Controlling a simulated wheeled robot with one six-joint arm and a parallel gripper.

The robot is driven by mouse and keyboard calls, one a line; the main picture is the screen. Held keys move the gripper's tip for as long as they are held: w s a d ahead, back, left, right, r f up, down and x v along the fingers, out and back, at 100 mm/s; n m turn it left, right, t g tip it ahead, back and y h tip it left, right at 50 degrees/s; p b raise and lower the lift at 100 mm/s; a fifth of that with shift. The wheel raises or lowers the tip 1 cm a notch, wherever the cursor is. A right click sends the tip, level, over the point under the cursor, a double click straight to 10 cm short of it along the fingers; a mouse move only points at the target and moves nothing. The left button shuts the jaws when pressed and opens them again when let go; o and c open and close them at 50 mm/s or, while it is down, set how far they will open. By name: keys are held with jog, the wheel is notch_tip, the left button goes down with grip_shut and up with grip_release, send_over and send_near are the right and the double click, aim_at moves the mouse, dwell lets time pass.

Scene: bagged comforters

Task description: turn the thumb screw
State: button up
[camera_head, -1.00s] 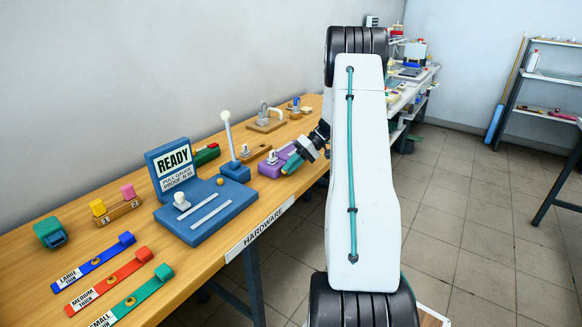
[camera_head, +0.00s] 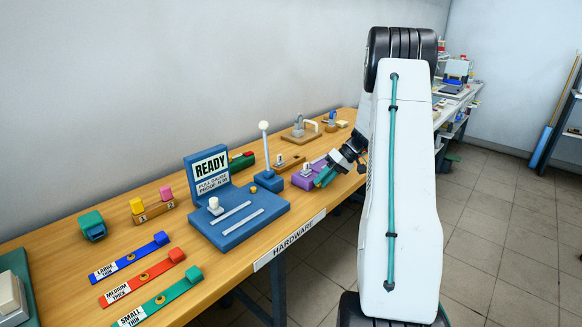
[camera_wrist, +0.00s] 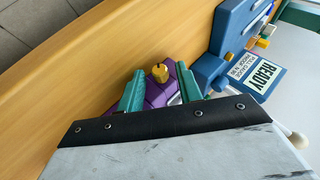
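A purple block (camera_head: 305,180) stands near the front edge of the wooden bench, with a small pale upright piece on top. In the wrist view the purple block (camera_wrist: 152,98) lies beyond my fingertips, with a small gold knob (camera_wrist: 160,73) that could be the thumb screw. My gripper (camera_head: 325,176) is at the block's right side in the head view. In the wrist view my gripper (camera_wrist: 158,88) has its two teal fingers apart, one on either side of the knob, with nothing held. Whether a finger touches the block I cannot tell.
A blue READY pull gauge (camera_head: 235,218) stands left of the purple block. A blue base with a white-knobbed lever (camera_head: 265,150) stands behind it. Large, medium and small strips (camera_head: 142,277) lie at the left. The bench's front edge (camera_head: 290,244) is close to my arm.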

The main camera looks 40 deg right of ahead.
jog(key=h, duration=0.3)
jog(key=shift+a+r+n, duration=0.25)
jog(key=shift+a+n, duration=0.15)
jog(key=h, duration=0.4)
jog(key=shift+a+n, duration=0.3)
jog(key=shift+a, duration=0.1)
jog(key=v, duration=0.8)
jog(key=s+a+r, duration=0.1)
jog(key=a+r, duration=0.2)
jog(key=a, duration=0.5)
jog(key=s+a+r+g, duration=0.1)
jog(key=a+r, duration=0.2)
jog(key=a, duration=0.5)
jog(key=s+a+r+y, duration=0.1)
jog(key=a+r, duration=0.3)
jog(key=a, duration=0.4)
jog(key=shift+s+g, duration=0.3)
jog(key=shift+s, duration=0.05)
jog(key=shift+r, duration=0.1)
